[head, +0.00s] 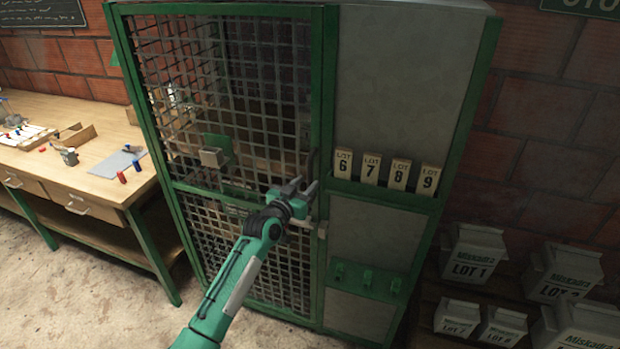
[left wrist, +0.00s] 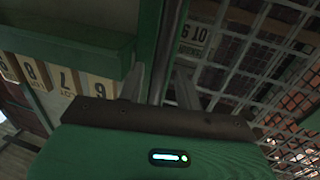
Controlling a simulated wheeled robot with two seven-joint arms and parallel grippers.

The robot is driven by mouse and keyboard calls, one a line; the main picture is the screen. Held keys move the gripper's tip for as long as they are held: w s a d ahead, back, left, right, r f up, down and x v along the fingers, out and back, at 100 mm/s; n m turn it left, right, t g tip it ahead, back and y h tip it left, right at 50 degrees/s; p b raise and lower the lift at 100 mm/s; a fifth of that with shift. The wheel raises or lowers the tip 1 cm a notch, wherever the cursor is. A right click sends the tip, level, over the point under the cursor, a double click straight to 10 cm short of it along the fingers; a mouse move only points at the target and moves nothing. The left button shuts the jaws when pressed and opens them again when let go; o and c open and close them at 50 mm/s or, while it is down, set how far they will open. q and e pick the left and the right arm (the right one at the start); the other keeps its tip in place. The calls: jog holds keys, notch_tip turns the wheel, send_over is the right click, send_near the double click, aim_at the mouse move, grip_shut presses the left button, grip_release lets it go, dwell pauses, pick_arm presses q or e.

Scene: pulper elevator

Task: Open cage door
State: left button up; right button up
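The cage door (head: 235,125) is a wire mesh panel in a green frame, and it looks shut in the head view. Its mesh also shows at the right of the left wrist view (left wrist: 275,45). A dark upright handle (head: 312,162) is at the door's right edge. My left gripper (head: 305,185) is in front of that edge, just below the handle. Its two fingers are apart in the left wrist view (left wrist: 160,88), with the green post (left wrist: 171,40) beyond them. I cannot tell whether they touch or surround the handle. My right gripper is in neither view.
A shelf with several lot tags (head: 385,170) is right of the door. A wooden workbench (head: 95,185) with small items stands at the left. Several white lot bags (head: 475,255) are at the lower right. The floor (head: 70,300) at front left is clear.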

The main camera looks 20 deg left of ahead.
pick_arm(q)
jog(key=shift+x, duration=1.5)
grip_shut()
